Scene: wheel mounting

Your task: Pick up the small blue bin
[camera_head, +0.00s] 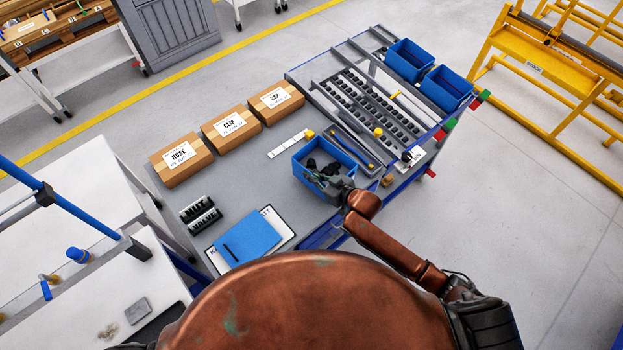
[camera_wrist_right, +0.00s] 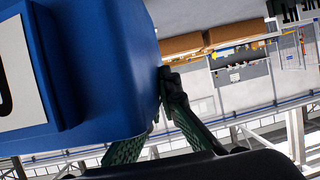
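The small blue bin (camera_head: 325,165) is at the near right part of the grey table, with dark small parts inside. My right gripper (camera_head: 343,185) is at its near rim. In the right wrist view, the blue bin (camera_wrist_right: 90,70) fills the upper left, with a white label on one face. The green and dark fingers (camera_wrist_right: 150,120) meet its edge, one at the right side and one partly hidden behind the bin; they look closed on its wall. Whether the bin touches the table is not clear. My left gripper is not in view.
Two more blue bins (camera_head: 409,60) (camera_head: 446,88) stand at the far right of the table (camera_head: 235,150). A rack of dark parts (camera_head: 372,105) lies beyond the small bin. Cardboard boxes (camera_head: 181,163) line the left. A clipboard (camera_head: 250,238) and dark cylinders (camera_head: 200,214) lie nearer.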

